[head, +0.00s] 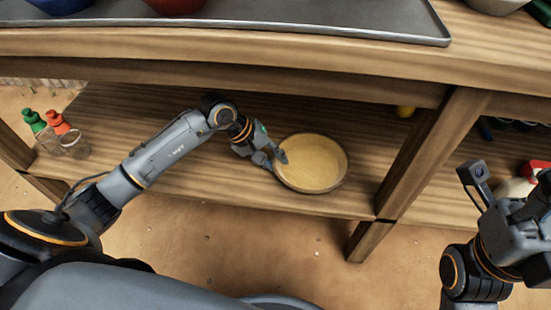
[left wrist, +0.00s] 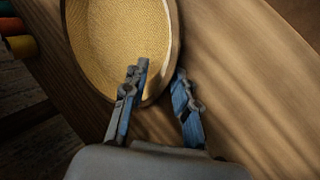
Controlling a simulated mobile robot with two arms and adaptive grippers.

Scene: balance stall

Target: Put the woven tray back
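The woven tray (head: 320,160) is round and shallow, with a tan woven floor and a darker rim. It is at the lower shelf, near its front edge. In the left wrist view the tray (left wrist: 115,45) fills the upper left. My left gripper (head: 276,160) is at its left rim in the head view. In the left wrist view the gripper (left wrist: 160,75) has one finger over the tray's inside and one outside, with the rim between. Whether both fingers press on it is unclear. My right gripper (head: 508,180) is at the right, spread open and empty, away from the tray.
The lower shelf (head: 215,165) has free room around the tray. Green and red bottles (head: 57,122) and clear glasses (head: 75,145) stand at the left end. The counter overhangs, bearing a grey metal tray (head: 300,22).

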